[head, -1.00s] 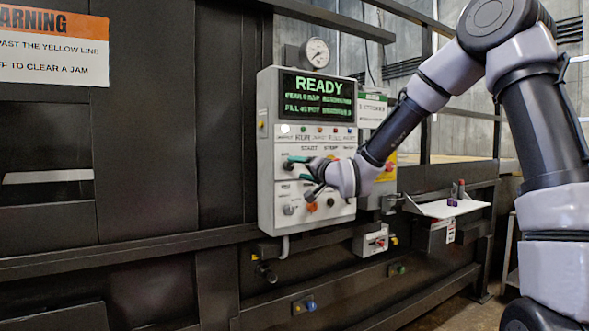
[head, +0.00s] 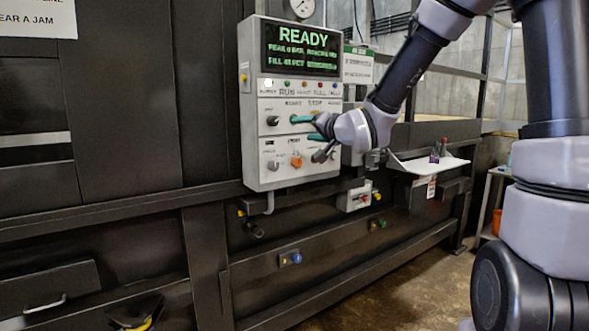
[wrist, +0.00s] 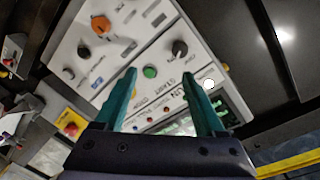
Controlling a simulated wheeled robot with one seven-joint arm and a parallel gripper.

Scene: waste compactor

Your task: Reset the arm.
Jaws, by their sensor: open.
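My gripper (head: 308,137) is in front of the control panel (head: 252,150) of the compactor, its teal fingers spread and nothing between them. In the wrist view the gripper (wrist: 163,85) is open, its fingers pointing toward the panel face. A green button (wrist: 150,72) shows between the fingertips there, with a black knob (wrist: 180,48) and an orange knob (wrist: 101,25) beyond. Whether the fingers touch the panel cannot be told. The panel's screen (head: 300,48) reads READY in green. My arm bends down from the upper right, and my gripper hides part of the panel's right side.
A white shelf (head: 432,165) with small items juts out right of the panel. A gauge (head: 302,7) stands above the panel. The floor (head: 395,290) at lower right looks clear.

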